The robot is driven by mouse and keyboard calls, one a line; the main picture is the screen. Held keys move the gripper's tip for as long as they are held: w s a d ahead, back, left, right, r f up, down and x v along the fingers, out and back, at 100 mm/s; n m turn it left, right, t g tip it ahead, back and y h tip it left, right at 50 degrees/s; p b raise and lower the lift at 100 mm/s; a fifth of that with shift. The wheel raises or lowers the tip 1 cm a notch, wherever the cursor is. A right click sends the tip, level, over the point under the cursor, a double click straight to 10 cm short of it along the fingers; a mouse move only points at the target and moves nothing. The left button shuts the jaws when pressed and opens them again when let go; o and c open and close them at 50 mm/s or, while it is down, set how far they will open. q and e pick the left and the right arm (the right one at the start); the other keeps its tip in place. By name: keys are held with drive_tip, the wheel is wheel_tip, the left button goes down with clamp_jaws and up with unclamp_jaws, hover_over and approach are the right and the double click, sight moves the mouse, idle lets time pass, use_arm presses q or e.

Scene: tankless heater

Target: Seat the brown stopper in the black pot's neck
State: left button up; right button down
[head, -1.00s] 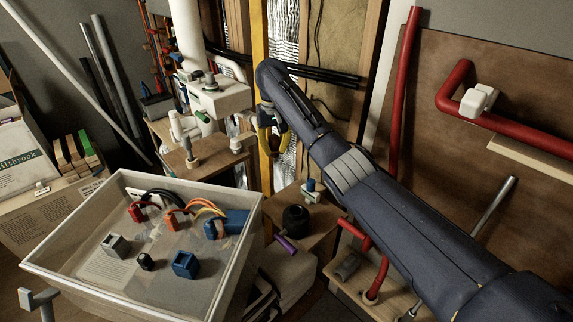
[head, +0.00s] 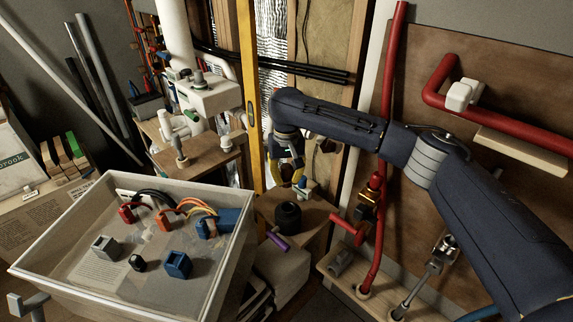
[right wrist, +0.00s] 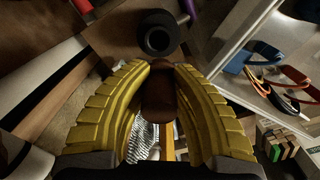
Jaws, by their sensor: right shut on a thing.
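The black pot (head: 288,215) stands upright on a wooden surface near the middle of the head view, its round dark opening facing up. In the right wrist view the pot (right wrist: 157,36) lies just past the fingertips. My right gripper (head: 298,177) is above the pot, apart from it. In the wrist view its yellow ribbed fingers (right wrist: 163,72) are shut on the brown stopper (right wrist: 162,95). I cannot make out the stopper in the head view. My left gripper is not in view.
A purple-handled object (head: 277,240) lies close beside the pot. A small teal-and-white fitting (head: 306,186) is just behind it. A pale bin (head: 226,285) with connectors stands to the left. Red pipes (head: 380,235) rise on the right.

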drive_tip(key=shift+s+d+f, duration=0.25)
drive_tip(key=shift+s, duration=0.05)
idle(0.4)
drive_tip(key=shift+f+t, duration=0.2)
drive_tip(key=shift+t, duration=0.1)
hover_over(288, 211)
drive_tip(key=shift+s+f, duration=0.1)
drive_tip(key=shift+f, duration=2.2)
drive_tip(key=shift+f, duration=0.4)
drive_tip(key=shift+f, duration=1.3)
drive_tip(key=shift+f, duration=1.2)
idle(1.3)
drive_tip(key=c, duration=1.2)
unclamp_jaws()
drive_tip(key=shift+c, duration=0.2)
